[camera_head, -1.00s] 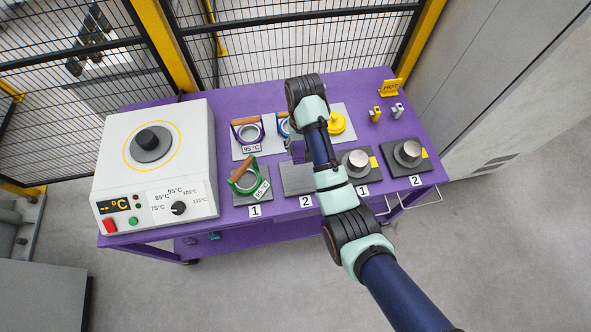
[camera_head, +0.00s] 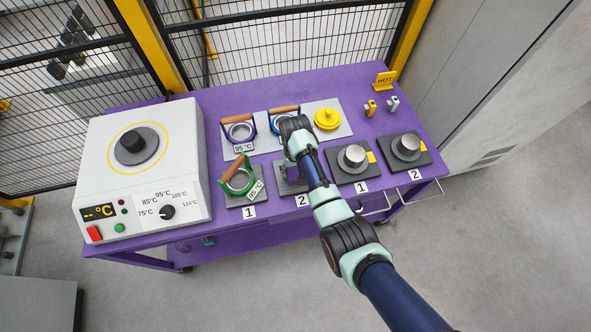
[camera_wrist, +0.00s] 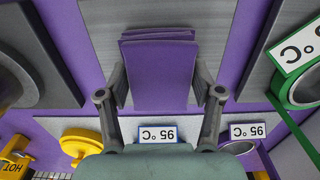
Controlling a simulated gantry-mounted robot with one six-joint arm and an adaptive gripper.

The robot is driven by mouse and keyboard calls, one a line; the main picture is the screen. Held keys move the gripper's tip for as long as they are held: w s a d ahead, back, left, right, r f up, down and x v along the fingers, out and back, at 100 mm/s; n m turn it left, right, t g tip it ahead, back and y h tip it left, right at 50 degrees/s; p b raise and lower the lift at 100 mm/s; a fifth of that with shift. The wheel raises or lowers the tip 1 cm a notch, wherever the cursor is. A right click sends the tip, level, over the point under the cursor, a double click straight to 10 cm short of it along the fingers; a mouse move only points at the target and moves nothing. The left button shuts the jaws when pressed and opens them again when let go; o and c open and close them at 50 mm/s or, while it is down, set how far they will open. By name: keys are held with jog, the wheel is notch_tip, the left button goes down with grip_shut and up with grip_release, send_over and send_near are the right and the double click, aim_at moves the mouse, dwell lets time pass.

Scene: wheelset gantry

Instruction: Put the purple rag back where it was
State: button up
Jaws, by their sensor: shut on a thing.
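The purple rag (camera_wrist: 160,72) is a folded cloth, seen in the wrist view between the two fingers of my gripper (camera_wrist: 161,88). The gripper is shut on it, one finger at each side. Behind the rag in that view is a bare grey plate (camera_wrist: 160,13). In the head view this is the plate marked 2 (camera_head: 293,203), between the green ring tool and the first metal cylinder. My wrist and forearm hide most of the gripper and rag there. I cannot tell whether the rag touches the plate.
Purple (camera_head: 240,132) and blue (camera_head: 283,115) ring tools and a yellow disc (camera_head: 327,119) are behind. Metal cylinders (camera_head: 353,157) stand to the right. The white heater (camera_head: 188,190) is at far left.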

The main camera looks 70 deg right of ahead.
jog(key=o, duration=1.1)
notch_tip(320, 180, up, 12)
jog(key=p, duration=0.3)
jog(key=shift+r, duration=0.1)
